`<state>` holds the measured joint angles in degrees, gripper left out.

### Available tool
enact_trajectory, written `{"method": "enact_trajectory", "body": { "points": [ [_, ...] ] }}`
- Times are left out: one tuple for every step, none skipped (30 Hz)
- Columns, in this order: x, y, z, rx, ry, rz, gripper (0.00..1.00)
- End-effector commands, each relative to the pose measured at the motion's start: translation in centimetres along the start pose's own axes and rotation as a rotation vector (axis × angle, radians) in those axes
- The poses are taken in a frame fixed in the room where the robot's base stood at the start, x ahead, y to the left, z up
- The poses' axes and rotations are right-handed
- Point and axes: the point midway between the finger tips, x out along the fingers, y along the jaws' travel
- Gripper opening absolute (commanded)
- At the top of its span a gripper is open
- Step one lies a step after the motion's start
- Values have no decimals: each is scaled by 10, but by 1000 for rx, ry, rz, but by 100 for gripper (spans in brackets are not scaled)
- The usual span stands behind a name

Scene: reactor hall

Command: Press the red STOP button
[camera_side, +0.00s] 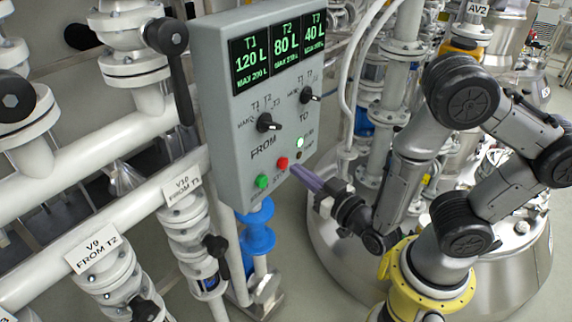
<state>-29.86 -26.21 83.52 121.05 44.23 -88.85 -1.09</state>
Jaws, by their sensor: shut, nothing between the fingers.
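The red STOP button (282,163) sits low on the front of a grey control box. A green button (262,182) is to its lower left. My gripper (293,169) is shut, with nothing between its purple-grey fingers. Its fingertips point at the panel just right of and slightly below the red button. From this angle I cannot tell whether the fingertips touch the panel; a small gap shows between them and the red button.
The grey control box (222,120) carries displays T1, T2 and T3, a FROM knob (267,123), a TO knob (309,95) and a lit indicator (299,142). White pipes and labelled valves stand at left. A pale vessel (335,255) is below my gripper.

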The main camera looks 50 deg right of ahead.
Motion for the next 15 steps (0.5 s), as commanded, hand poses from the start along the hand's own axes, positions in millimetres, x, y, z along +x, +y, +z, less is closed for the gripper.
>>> {"method": "enact_trajectory", "body": {
  "points": [
    [2,0,0,0,0,1,0],
    [2,-1,0,0,0,1,0],
    [3,-1,0,0,0,1,0],
    [4,-1,0,0,0,0,0],
    [5,-1,0,0,0,0,0],
    [6,-1,0,0,-1,1,0],
    [7,-2,0,0,-1,1,0],
    [8,-2,0,0,-1,1,0],
    [9,-2,0,0,-1,1,0],
    [9,-2,0,0,-1,1,0],
    [10,-3,0,0,-1,1,0],
    [11,-3,0,0,-1,1,0],
    [12,-3,0,0,-1,0,0],
    [13,-3,0,0,-1,0,0],
    [14,-4,0,-1,-1,0,0]
  ]
}}
